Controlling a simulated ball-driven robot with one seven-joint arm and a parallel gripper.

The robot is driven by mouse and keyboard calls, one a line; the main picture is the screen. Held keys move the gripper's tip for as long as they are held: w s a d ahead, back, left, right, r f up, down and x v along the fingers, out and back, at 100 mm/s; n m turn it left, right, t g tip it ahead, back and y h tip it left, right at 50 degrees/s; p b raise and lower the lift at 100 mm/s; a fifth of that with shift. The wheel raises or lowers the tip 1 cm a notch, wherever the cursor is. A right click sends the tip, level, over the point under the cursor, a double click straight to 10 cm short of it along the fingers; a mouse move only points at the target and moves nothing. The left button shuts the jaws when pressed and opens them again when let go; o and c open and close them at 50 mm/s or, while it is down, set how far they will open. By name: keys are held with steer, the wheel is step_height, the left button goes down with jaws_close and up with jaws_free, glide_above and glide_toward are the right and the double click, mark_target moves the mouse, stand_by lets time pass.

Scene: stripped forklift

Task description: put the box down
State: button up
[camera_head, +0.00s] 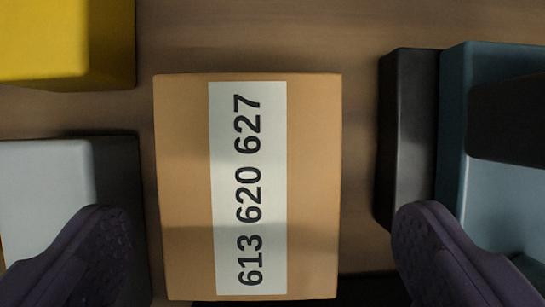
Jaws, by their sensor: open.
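An orange-tan box (181,190) with a white label reading "613 620 627" sits in the middle of the view. The label runs along the box's length, with its numbers turned sideways. My gripper (248,255) is open, with one dark purple finger at the lower left and one at the lower right. Both fingers are apart from the box's sides in the picture. The brown wood-like surface shows around the box. What lies under the box is hidden.
A yellow block (60,40) is at the upper left. A grey block (60,190) is at the left, near the box. A dark block (405,135) and a teal block (460,190) stand at the right. Bare brown surface (260,35) shows above the box.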

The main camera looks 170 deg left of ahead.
mark_target(249, 200)
steer(key=x, duration=0.2)
steer(key=b+x, duration=0.1)
steer(key=x, duration=0.1)
steer(key=shift+w+a, duration=0.15)
steer(key=shift+w, duration=0.2)
steer(key=shift+f, duration=0.3)
steer(key=shift+c, duration=0.2)
steer(key=c, duration=1.1)
steer(key=shift+r, duration=0.15)
steer(key=shift+c, duration=0.6)
